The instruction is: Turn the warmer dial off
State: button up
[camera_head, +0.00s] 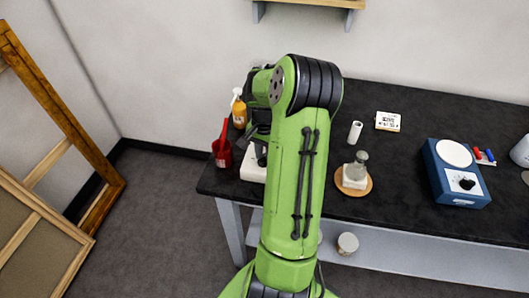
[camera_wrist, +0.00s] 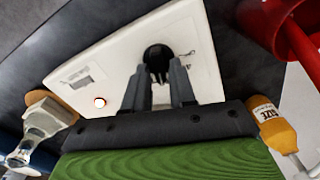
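In the head view a bit of this white unit (camera_head: 252,165) shows at the left end of the table, mostly behind my arm. My gripper (camera_wrist: 159,66) has its two fingers apart, with the tips at the dial's near edge, one toward each side. I cannot tell whether they touch it.
A red container (camera_head: 222,153) and an orange spray bottle (camera_head: 239,113) stand close to the white unit.

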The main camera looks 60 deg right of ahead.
grip_shut()
jog(key=shift+n, duration=0.3)
jog(key=n+p, duration=0.1)
jog(key=n, duration=0.2)
jog(key=shift+w+r+n, duration=0.1)
jog(key=shift+w+n, duration=0.05)
jog(key=shift+n, duration=0.15)
jog(key=n, duration=0.4)
jog(key=shift+w+a+p, duration=0.1)
jog(key=shift+a+p, duration=0.05)
jog(key=shift+p, duration=0.15)
jog(key=n, duration=0.5)
jog(key=shift+a, duration=0.1)
jog(key=n, duration=0.4)
jog(key=shift+w+a+n, duration=0.1)
jog(key=shift+a+n, duration=0.05)
jog(key=shift+n, duration=0.25)
